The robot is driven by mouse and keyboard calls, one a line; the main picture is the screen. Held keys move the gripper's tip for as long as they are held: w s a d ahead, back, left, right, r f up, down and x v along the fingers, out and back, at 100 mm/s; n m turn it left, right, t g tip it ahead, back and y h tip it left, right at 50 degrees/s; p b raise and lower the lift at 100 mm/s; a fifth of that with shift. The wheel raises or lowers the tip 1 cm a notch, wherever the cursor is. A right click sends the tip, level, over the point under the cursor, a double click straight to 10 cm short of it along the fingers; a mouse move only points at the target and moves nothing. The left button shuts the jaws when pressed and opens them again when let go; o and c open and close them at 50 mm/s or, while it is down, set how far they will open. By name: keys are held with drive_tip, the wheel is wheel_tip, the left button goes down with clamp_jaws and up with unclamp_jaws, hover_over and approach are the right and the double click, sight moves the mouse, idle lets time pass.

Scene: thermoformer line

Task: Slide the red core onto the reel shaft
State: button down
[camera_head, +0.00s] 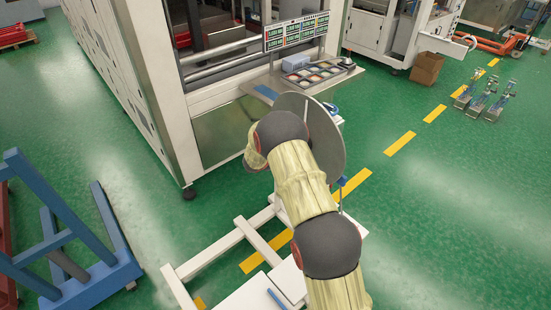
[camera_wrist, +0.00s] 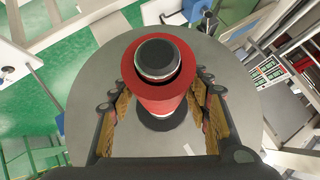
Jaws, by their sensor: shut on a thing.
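The red core (camera_wrist: 160,98) is a thick red sleeve in the middle of the wrist view. My gripper (camera_wrist: 162,88) has a finger on each side of it and is shut on it. The dark reel shaft (camera_wrist: 156,58), with a silver-rimmed end, shows inside the core's opening, and the core appears to be around it. How far along the shaft the core sits is hard to tell. The large grey reel disc (camera_wrist: 92,100) lies behind the core. In the head view, the disc (camera_head: 331,145) stands partly behind my arm, and core and gripper are hidden.
A white frame (camera_head: 203,262) stands on the floor below the disc. The white machine (camera_head: 150,80) with a small parts tray (camera_head: 318,75) is close behind it. A blue frame (camera_head: 100,275) stands at left. Green floor is open at right.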

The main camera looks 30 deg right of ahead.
drive_tip(key=shift+w+d, duration=0.2)
drive_tip(key=shift+d, duration=0.75)
drive_tip(key=shift+w+d, duration=0.15)
drive_tip(key=shift+d, duration=0.8)
drive_tip(key=c, duration=0.8)
unclamp_jaws()
drive_tip(key=shift+a, duration=0.1)
drive_tip(key=v, duration=1.2)
drive_tip(key=shift+s, duration=0.1)
